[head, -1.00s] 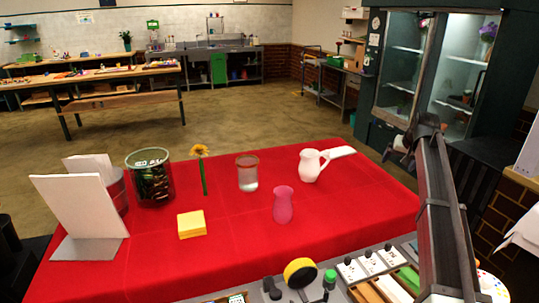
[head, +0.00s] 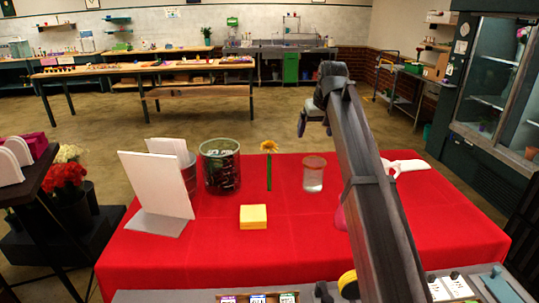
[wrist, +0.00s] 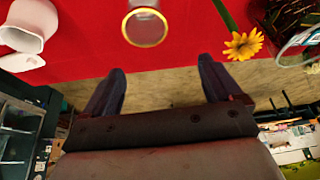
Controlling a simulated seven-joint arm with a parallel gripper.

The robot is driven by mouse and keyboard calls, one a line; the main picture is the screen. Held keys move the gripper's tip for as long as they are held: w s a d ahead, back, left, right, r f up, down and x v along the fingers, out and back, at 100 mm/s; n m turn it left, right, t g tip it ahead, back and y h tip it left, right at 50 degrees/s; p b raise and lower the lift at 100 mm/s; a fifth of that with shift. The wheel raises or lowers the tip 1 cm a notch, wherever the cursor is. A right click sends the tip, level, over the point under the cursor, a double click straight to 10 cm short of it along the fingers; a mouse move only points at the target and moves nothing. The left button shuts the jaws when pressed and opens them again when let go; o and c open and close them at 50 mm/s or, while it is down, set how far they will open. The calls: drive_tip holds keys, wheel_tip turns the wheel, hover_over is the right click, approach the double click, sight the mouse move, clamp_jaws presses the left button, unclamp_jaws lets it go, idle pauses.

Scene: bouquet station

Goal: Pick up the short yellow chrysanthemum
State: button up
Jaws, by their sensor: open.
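The yellow chrysanthemum (head: 269,147) has a green stem and stands upright above the red-covered table, between the dark patterned container and the glass. Its bloom also shows in the wrist view (wrist: 242,43), at upper right, outside the space between the fingers. My gripper (head: 313,115) is up and to the right of the bloom in the head view. In the wrist view my gripper (wrist: 160,82) has its fingers wide apart with nothing between them.
A glass (head: 314,174) stands right of the flower, and a dark container (head: 220,168) left. A yellow block (head: 253,217) lies in front. My arm partly hides a pink vase (head: 340,217) and a white jug (head: 396,168). White panels (head: 157,184) stand at left.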

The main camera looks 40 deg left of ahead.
drive_tip(key=n, duration=0.2)
approach(269, 152)
wheel_tip(269, 152, up, 3)
drive_tip(key=d, duration=0.2)
drive_tip(key=shift+g, duration=0.3)
drive_tip(key=x, duration=0.8)
drive_tip(key=shift+s+a, duration=0.2)
drive_tip(key=shift+a, duration=0.15)
drive_tip(key=shift+w+x, duration=0.15)
drive_tip(key=shift+x, duration=1.2)
drive_tip(key=shift+w+x, duration=0.15)
drive_tip(key=shift+x, duration=1.2)
drive_tip(key=shift+a+r, duration=0.15)
drive_tip(key=shift+r, duration=0.05)
drive_tip(key=shift+c, duration=0.4)
drive_tip(key=c, duration=0.9)
